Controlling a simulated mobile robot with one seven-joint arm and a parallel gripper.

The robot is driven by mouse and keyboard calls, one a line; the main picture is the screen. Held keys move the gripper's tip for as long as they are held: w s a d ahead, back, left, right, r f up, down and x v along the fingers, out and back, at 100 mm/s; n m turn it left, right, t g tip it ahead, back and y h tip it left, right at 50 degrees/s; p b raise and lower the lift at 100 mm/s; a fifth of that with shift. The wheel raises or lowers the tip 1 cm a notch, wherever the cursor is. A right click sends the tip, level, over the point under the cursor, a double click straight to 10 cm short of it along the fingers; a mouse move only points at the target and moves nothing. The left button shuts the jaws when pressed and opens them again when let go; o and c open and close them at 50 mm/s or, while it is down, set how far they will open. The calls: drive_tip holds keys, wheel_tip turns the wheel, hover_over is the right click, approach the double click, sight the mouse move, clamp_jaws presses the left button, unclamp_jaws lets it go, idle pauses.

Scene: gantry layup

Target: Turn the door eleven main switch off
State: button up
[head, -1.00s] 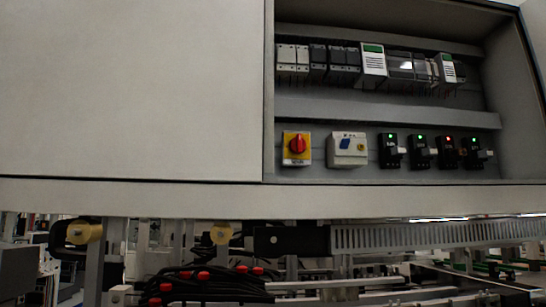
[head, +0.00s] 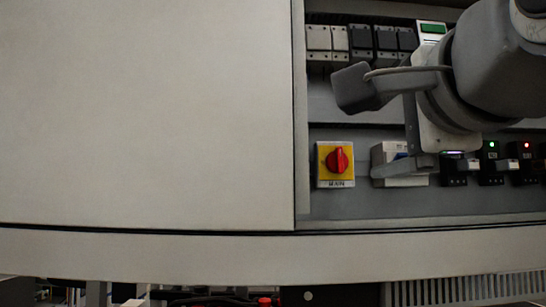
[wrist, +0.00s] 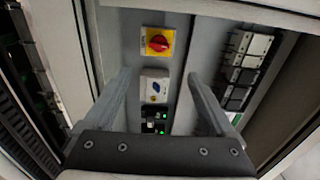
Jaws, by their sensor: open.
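The main switch (head: 337,160) is a red rotary knob on a yellow square plate, with a label reading MAIN below it. In the head view it sits at the left of the open cabinet's lower row. The knob looks tilted slightly off vertical. In the wrist view the switch (wrist: 158,42) is at the top, beyond the fingertips. My gripper (head: 395,130) is in front of the cabinet, right of the switch and apart from it. In the wrist view my gripper (wrist: 158,85) has its two fingers wide apart, with nothing between them.
A pale grey box (head: 392,165) stands right of the switch, partly behind my gripper. Black breakers (head: 491,163) with green and red lights continue rightward. Several modules (head: 360,42) line the upper row. A closed grey panel (head: 150,110) covers the left.

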sight(341, 160)
drive_tip(key=w+p, duration=0.4)
drive_tip(key=w, duration=1.2)
drive_tip(key=shift+f, duration=0.1)
drive_tip(key=shift+s, duration=0.1)
drive_tip(key=c, duration=1.4)
